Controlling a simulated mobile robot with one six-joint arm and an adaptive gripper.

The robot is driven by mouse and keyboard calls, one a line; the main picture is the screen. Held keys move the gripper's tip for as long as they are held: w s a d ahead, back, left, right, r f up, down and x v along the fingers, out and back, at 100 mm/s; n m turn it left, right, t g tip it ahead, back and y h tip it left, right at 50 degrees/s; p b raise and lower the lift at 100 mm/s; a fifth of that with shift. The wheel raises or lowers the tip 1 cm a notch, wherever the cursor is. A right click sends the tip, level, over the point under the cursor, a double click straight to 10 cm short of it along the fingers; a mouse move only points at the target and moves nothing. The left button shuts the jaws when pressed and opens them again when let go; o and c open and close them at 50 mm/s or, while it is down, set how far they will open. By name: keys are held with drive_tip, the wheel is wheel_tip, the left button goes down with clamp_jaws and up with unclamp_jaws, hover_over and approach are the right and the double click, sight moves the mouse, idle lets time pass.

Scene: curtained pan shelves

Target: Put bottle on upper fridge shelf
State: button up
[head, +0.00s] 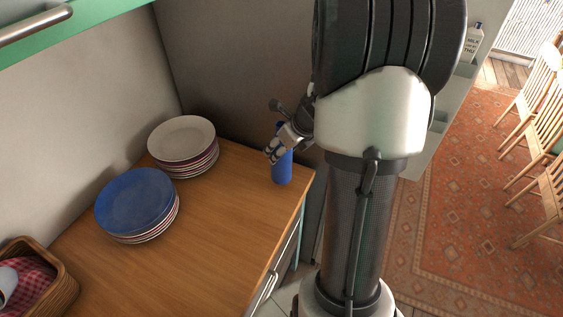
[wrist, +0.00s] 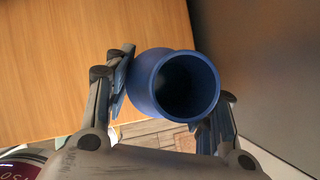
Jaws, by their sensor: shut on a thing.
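A blue bottle (head: 282,168) is upright at the right end of the wooden counter. I cannot tell whether its base touches the counter. My gripper (head: 277,150) is shut around its upper part. In the wrist view the bottle's round open mouth (wrist: 187,85) faces the camera, with a finger of my gripper (wrist: 174,84) on each side. A pale door-like panel with shelf ledges (head: 440,122), perhaps the fridge door, stands right of my arm. The upper fridge shelf cannot be made out, and my arm hides much of that area.
A stack of plates with a blue top plate (head: 136,201) and a stack with a white top plate (head: 182,137) stand on the counter (head: 215,225). A wicker basket (head: 62,290) is at lower left. A milk container (head: 474,42) and wooden chairs (head: 545,130) are at right.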

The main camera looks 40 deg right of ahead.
sight(282, 158)
drive_tip(key=shift+f+b, duration=0.9)
drive_tip(key=shift+f, duration=0.9)
drive_tip(key=shift+f, duration=0.25)
drive_tip(key=o, duration=1.4)
drive_tip(key=shift+b, duration=0.35)
drive_tip(key=p+v, duration=0.2)
drive_tip(key=v, duration=0.3)
drive_tip(key=p+v, duration=0.3)
drive_tip(key=v, duration=0.3)
drive_tip(key=p+v, duration=0.3)
drive_tip(key=v, duration=0.3)
drive_tip(key=shift+s, duration=0.45)
drive_tip(key=shift+a, duration=0.1)
